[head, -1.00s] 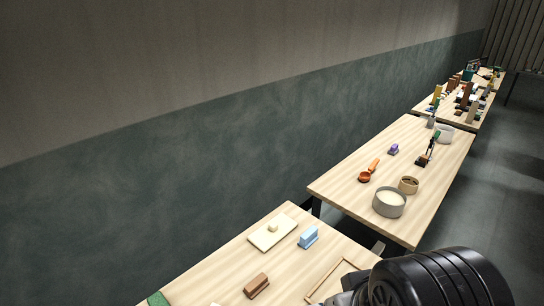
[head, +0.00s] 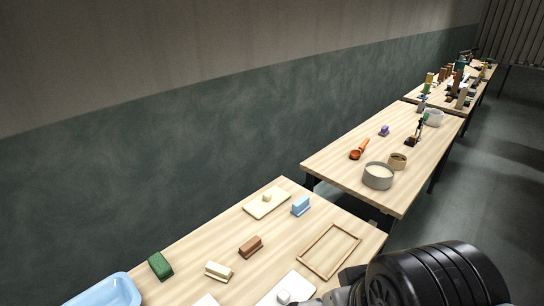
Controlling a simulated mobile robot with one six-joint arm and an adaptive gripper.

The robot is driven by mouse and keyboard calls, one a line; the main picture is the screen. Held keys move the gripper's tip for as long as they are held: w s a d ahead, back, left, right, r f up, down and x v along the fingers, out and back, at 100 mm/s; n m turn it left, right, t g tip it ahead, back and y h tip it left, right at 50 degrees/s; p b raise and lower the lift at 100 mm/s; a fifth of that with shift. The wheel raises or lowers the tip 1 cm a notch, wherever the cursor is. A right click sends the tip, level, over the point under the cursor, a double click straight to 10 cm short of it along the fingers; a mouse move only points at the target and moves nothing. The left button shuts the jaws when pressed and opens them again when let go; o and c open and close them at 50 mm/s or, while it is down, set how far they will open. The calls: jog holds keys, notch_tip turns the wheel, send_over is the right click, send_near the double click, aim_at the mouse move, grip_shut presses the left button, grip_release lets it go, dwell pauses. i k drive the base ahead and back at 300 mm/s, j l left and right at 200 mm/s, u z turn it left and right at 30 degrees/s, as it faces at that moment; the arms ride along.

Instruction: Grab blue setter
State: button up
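A light blue block-like piece (head: 301,205), which looks like the blue setter, stands on the nearest wooden table by its far right edge. It sits right of a cream slab with a small knob (head: 267,203). Part of my arm fills the lower right corner, right of and nearer than the blue piece and well apart from it. My gripper's fingertips do not show clearly, so I cannot see whether it is open or shut.
On the near table (head: 228,236) are a brown block (head: 251,247), a cream block (head: 218,271), a green block (head: 160,266), a blue tray (head: 104,291) and a wooden frame (head: 329,251). A second table with a grey bowl (head: 378,176) stands behind.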

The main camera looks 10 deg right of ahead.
aim_at(300, 206)
jog(key=i+l+u, duration=0.3)
jog(key=l, duration=0.35)
jog(key=i+l+u, duration=0.15)
jog(key=i+l, duration=0.15)
jog(key=i+l+u, duration=0.1)
jog(key=l, duration=0.4)
jog(key=i+l+u, duration=0.15)
jog(key=l, duration=0.25)
jog(key=i+l+u, duration=0.15)
jog(key=l, duration=0.25)
jog(key=i, duration=0.05)
